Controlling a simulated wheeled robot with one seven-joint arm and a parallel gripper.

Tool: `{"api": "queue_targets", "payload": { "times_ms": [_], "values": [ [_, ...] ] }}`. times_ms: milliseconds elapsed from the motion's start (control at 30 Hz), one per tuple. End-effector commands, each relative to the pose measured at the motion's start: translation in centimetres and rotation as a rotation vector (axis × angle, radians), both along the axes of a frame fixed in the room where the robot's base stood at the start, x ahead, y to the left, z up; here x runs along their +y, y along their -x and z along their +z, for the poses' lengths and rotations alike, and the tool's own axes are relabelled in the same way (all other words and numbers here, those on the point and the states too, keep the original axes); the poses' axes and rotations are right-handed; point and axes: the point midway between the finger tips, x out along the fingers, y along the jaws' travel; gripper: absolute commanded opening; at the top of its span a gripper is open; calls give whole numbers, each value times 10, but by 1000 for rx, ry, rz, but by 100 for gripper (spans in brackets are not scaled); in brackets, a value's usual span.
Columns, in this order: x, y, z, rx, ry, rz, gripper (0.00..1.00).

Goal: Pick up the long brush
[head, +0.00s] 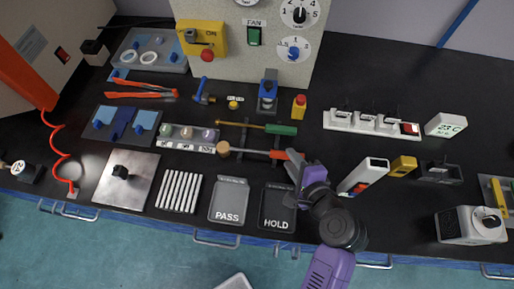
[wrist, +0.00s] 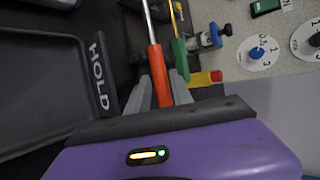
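Two long tools lie side by side on a dark rack. The nearer one has an orange-red handle (head: 279,154), a thin shaft and a round tan end (head: 223,148); the other has a green handle (head: 281,129) and a yellowish shaft. I cannot tell for sure which is the long brush; the tan end may be its head. My gripper (head: 293,166) is at the orange-red handle's right end. In the wrist view this handle (wrist: 159,80) lies between the fingers (wrist: 161,88), with slight gaps seeming to show; the gripper looks open. The green handle (wrist: 180,58) is just right.
The HOLD tray (head: 277,222) is just below my gripper, and the PASS tray (head: 228,217) is left of it. A white upright box (head: 366,175) stands close on the right. A red-and-yellow piece (head: 299,105) and a blue device (head: 268,92) stand behind the green handle.

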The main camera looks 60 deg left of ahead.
Motion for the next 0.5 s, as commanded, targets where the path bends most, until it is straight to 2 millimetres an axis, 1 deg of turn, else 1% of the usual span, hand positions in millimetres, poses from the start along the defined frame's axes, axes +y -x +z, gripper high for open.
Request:
{"api": "queue_targets", "payload": {
  "times_ms": [33,133,367,400,467,500],
  "values": [
    [6,-1,-3,0,0,0,27],
    [12,-3,-7,0,0,-1,27],
    [13,-4,-8,-2,0,-2,27],
    [13,-4,-8,-2,0,-2,25],
    [13,-4,-8,-2,0,-2,13],
    [13,-4,-8,-2,0,-2,5]
  ]
}}
